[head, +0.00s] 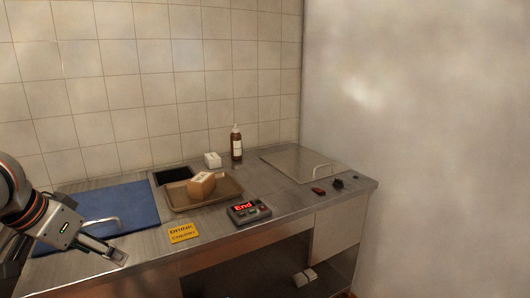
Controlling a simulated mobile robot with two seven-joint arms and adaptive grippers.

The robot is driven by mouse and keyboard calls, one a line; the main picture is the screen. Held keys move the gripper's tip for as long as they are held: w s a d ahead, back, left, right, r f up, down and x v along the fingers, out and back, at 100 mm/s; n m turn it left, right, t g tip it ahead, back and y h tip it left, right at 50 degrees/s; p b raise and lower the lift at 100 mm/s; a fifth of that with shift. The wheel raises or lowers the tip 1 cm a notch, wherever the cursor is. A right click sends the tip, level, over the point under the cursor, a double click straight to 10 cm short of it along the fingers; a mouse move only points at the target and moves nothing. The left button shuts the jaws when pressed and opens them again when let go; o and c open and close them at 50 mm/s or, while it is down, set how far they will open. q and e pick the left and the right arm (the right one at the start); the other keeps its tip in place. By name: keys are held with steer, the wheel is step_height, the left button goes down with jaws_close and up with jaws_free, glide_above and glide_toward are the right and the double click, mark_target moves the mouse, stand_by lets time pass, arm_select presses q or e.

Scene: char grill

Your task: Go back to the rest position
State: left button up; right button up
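My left gripper (118,257) comes in from the left, over the front edge of the counter near the blue board (140,200). It is small and seen at a slant, so I cannot tell whether its fingers are open or shut. I see nothing clearly held in it. My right gripper is not in view.
A dark opening (174,176) lies behind the tray.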

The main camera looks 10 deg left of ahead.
arm_select(q)
steer(key=w+d+f+m+t+h, duration=0.1)
steer(key=w+d+f, duration=0.15)
steer(key=f, duration=0.55)
steer(key=w+d+f+m+t+h, duration=0.15)
steer(key=d+f, duration=0.25)
steer(key=f, duration=0.4)
steer(key=w+d+f+t+h, duration=0.1)
steer(key=w+d+f+h, duration=0.15)
steer(key=f, duration=0.55)
steer(key=s+d+f+y, duration=0.1)
steer(key=s+d+f, duration=0.5)
steer(key=f, duration=0.3)
steer(key=s+d+f+y, duration=0.2)
steer(key=s+d+f, duration=0.5)
steer(key=s+f, duration=0.2)
steer(key=shift+s+f+t, duration=0.25)
steer(key=shift+f+t, duration=0.1)
steer(key=shift+t, duration=0.1)
steer(key=shift+m, duration=0.25)
